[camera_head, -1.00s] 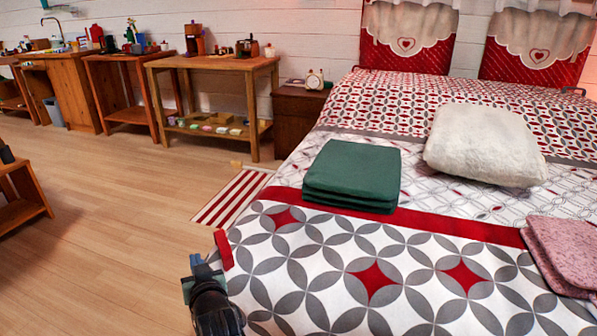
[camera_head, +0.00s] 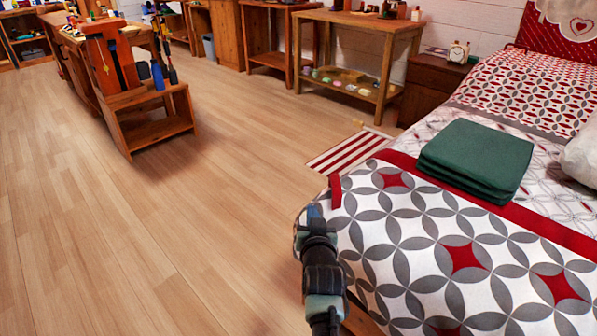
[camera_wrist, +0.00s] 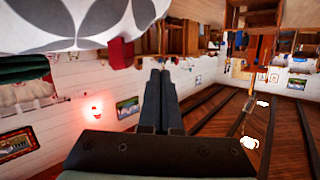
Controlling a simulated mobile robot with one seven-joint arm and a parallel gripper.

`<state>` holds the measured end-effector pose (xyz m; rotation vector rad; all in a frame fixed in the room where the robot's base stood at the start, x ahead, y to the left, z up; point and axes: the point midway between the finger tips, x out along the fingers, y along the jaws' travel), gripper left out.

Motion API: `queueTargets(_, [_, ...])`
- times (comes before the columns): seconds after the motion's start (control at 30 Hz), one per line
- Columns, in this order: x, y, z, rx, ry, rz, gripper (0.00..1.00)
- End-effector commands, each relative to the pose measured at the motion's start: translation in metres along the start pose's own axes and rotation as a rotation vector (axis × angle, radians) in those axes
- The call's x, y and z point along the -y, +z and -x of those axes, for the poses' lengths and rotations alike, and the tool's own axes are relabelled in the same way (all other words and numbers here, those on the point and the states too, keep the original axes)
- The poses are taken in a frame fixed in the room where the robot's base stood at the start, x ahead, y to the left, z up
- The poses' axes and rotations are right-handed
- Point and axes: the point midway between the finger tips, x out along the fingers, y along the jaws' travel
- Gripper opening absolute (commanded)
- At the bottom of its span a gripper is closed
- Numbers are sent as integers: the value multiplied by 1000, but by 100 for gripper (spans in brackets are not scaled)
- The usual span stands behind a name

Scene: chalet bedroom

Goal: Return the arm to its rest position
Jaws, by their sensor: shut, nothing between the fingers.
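My arm shows at the bottom centre of the head view, beside the near left corner of the bed. My gripper (camera_head: 314,212) is at its far end, close to the edge of the patterned bedspread (camera_head: 425,265); I cannot tell whether it touches the cloth. In the wrist view my gripper (camera_wrist: 161,75) has its two dark fingers side by side, shut and empty. The wrist view is turned on its side or over, with the bedspread (camera_wrist: 70,22) along the top.
Folded green cloths (camera_head: 476,158) lie on the bed. A red-striped rug (camera_head: 348,152) is beside it. A nightstand (camera_head: 433,86) and wooden tables (camera_head: 358,25) line the wall. A wooden workbench (camera_head: 150,110) stands at upper left. The wooden floor (camera_head: 150,235) on the left is clear.

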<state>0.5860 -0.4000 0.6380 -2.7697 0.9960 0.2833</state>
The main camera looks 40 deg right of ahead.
Motion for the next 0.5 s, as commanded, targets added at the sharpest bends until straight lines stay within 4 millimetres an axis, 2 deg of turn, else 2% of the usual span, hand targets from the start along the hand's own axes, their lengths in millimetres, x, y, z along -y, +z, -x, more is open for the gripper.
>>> queueTargets(0.3, [4, -6, 2, -9, -5, 2, 0])
queueTargets(0.37, [12, -18, 3, -29, -19, 7, 0])
queueTargets(0.47, [41, -57, 11, -91, -62, 20, 0])
queueTargets(0.5, [56, -78, 17, -126, -85, 26, 0])
